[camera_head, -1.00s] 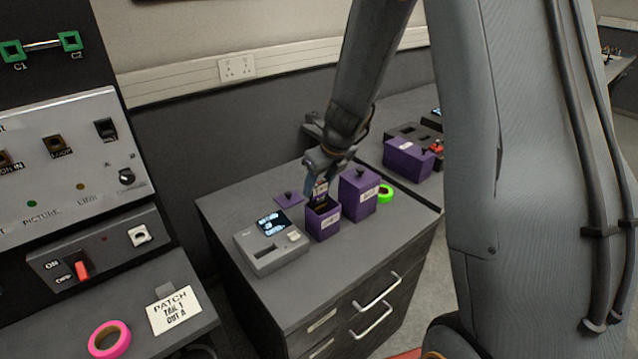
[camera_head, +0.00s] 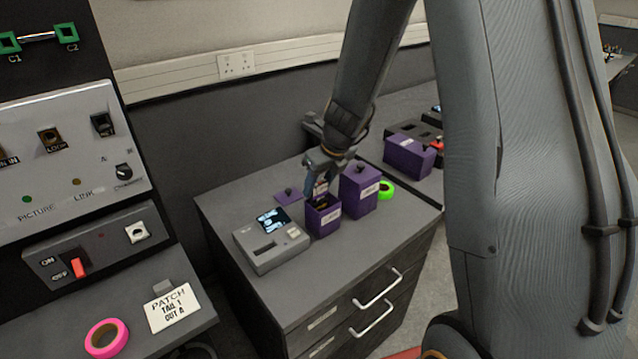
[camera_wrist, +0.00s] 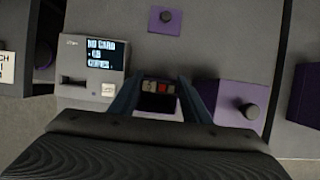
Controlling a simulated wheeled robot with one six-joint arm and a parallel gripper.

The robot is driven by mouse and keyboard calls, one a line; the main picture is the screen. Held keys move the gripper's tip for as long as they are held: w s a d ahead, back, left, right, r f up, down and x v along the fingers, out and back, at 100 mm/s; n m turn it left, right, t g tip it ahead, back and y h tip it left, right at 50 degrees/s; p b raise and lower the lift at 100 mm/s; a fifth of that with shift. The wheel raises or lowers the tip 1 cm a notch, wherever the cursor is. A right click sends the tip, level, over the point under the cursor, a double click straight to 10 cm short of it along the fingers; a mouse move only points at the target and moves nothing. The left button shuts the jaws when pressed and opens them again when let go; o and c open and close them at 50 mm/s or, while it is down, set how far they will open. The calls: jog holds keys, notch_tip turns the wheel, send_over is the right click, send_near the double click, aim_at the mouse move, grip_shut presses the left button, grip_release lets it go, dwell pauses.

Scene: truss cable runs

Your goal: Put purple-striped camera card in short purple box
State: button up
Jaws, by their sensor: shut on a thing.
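The short purple box (camera_head: 323,218) stands open on the grey cabinet top, with a pale label on its front. My gripper (camera_head: 321,188) points down just over its mouth, shut on a small card (camera_head: 321,189) with a pale face. The card's stripe colour is too small to tell. Whether its lower end is inside the box is unclear. In the wrist view my gripper (camera_wrist: 160,98) has its fingers either side of a dark opening with small pale and red pieces (camera_wrist: 158,87). A flat purple lid (camera_head: 288,195) with a black knob lies behind the box.
A taller, lidded purple box (camera_head: 359,190) stands close on the right, with a green tape roll (camera_head: 386,190) beside it. A grey card reader (camera_head: 270,246) with a lit screen sits to the left. Another purple box (camera_head: 408,157) is farther back. The cabinet's front right is clear.

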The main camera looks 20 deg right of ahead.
jog(key=shift+f+b, duration=0.45)
jog(key=shift+f, duration=0.15)
jog(key=o, duration=1.1)
jog(key=shift+c, duration=0.9)
notch_tip(320, 180, up, 8)
jog(key=p, duration=1)
